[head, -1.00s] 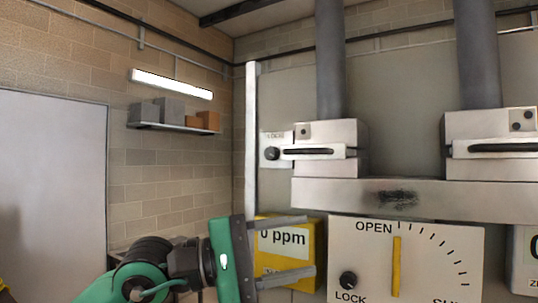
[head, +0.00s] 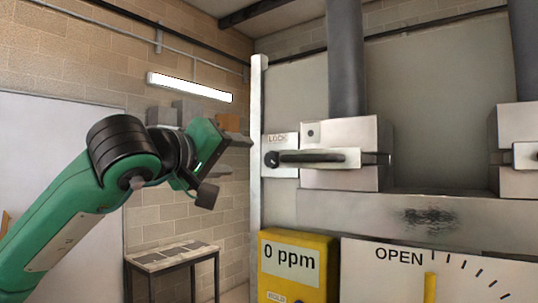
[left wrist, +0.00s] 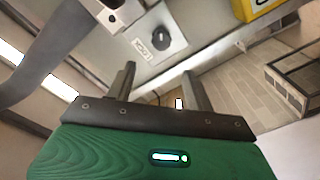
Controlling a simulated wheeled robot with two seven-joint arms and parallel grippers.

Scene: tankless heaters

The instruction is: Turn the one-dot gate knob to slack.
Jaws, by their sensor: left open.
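The one-dot gate (head: 340,150) is a pale metal block with a single dark dot, under a grey pipe. A small pale plate at its left side carries a round black knob (head: 271,159) and small lettering that seems to read LOCK. The knob also shows whole in the left wrist view (left wrist: 162,38), beyond the fingers. My left gripper (head: 220,165) is open and empty, left of the plate and apart from the knob. In the left wrist view its fingers (left wrist: 158,85) stand well apart. My right gripper is not in view.
A pale vertical post (head: 257,160) stands between gripper and plate. A yellow 0 ppm meter (head: 297,262) and a white OPEN dial panel (head: 385,280) are below. A second gate (head: 516,150) is at the right. A small table (head: 170,258) stands at the lower left.

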